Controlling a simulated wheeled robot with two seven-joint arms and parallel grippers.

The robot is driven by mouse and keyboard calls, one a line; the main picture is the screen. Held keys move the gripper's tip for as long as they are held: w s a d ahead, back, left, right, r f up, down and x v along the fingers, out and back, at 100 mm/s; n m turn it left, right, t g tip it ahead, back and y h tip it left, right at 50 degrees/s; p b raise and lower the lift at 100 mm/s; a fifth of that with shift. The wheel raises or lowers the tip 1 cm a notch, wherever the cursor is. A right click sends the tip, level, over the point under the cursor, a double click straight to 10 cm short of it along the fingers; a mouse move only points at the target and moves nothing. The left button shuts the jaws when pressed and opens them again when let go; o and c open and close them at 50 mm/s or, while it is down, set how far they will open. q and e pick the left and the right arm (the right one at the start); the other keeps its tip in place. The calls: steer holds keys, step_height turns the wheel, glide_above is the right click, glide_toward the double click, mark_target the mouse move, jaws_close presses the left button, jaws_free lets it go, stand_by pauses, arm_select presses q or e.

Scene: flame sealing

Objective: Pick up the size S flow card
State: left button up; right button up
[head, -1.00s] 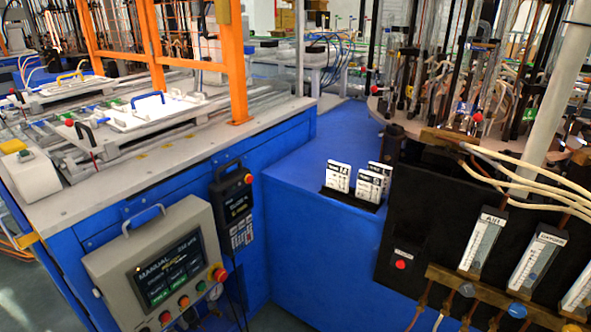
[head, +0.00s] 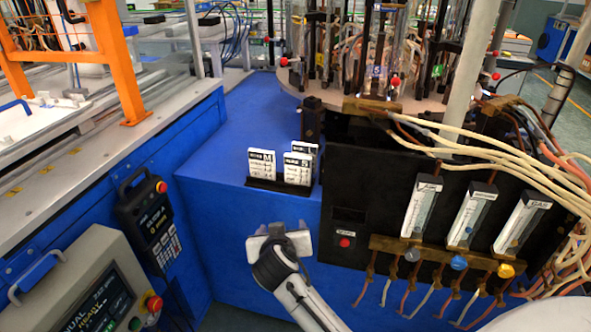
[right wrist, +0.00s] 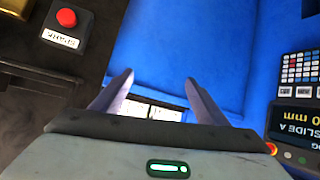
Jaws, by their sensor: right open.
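Three white flow cards stand upright in a black holder (head: 262,184) on the blue cabinet top in the head view. The left card (head: 262,165) reads M. The front right card (head: 298,169) appears to carry an S. A third card (head: 306,149) stands behind it, partly hidden. My right gripper (head: 279,231) is open and empty, in front of and below the cards, apart from them. In the right wrist view its two fingers (right wrist: 159,80) are spread, with white card edges (right wrist: 150,109) partly visible between them. My left gripper is not in view.
A black panel with flowmeters (head: 468,215) and a red button (head: 345,242) stands right of the cards. A handheld pendant (head: 150,215) and a grey control box (head: 90,285) are on the left. The blue top (head: 225,150) around the cards is clear.

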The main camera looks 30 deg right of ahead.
mark_target(297, 168)
steer(key=w+d+r+m+h, duration=0.1)
steer(key=w+d+r, duration=0.1)
steer(key=r, duration=0.1)
steer(key=w+d+r+m+h, duration=0.1)
steer(key=w+d+r+m, duration=0.1)
steer(key=r, duration=0.2)
steer(key=w+d+r+m+h, duration=0.1)
steer(key=w+d+r+h, duration=0.1)
steer(key=d+r, duration=0.1)
steer(key=shift+w+r+m+g, duration=0.2)
steer(key=shift+r+m+g, duration=0.05)
steer(key=shift+m+g, duration=0.15)
steer(key=shift+p+x, duration=0.45)
steer(key=shift+x, duration=2.65)
steer(key=shift+f, duration=0.1)
steer(key=shift+c, duration=0.2)
steer(key=c, duration=0.8)
